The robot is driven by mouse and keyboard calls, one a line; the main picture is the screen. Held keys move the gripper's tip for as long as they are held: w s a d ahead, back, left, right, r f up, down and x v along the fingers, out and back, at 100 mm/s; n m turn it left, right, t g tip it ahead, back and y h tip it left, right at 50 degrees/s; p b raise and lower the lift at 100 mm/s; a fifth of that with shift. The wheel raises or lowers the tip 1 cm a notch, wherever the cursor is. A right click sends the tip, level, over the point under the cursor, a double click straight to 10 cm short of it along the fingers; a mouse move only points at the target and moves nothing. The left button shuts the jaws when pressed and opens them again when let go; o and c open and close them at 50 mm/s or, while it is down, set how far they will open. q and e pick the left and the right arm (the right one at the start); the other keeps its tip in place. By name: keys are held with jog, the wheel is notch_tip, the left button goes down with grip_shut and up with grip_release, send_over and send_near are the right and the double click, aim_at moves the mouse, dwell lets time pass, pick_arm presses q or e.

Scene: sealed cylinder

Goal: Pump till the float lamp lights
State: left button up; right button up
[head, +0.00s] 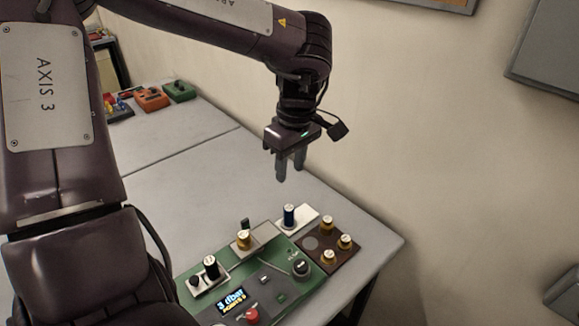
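The green control panel (232,288) lies on the near part of the table. Its small display (231,301) shows blue and yellow text that seems to read "3 mbar" above a blurred second line. A red button (252,316) and a dark knob (301,267) are on the panel. I cannot make out which mark is the float lamp or whether it is lit. My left gripper (289,174) hangs above and behind the panel, fingers down, touching nothing. The gap between its fingers is unclear. My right gripper is not in view.
Orange (152,98) and green (180,91) boxes sit far back. The table (185,190) is clear between. A wall rises right.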

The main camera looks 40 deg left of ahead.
pick_arm(q)
jog(key=shift+f, duration=0.3)
grip_shut()
dwell(1.6)
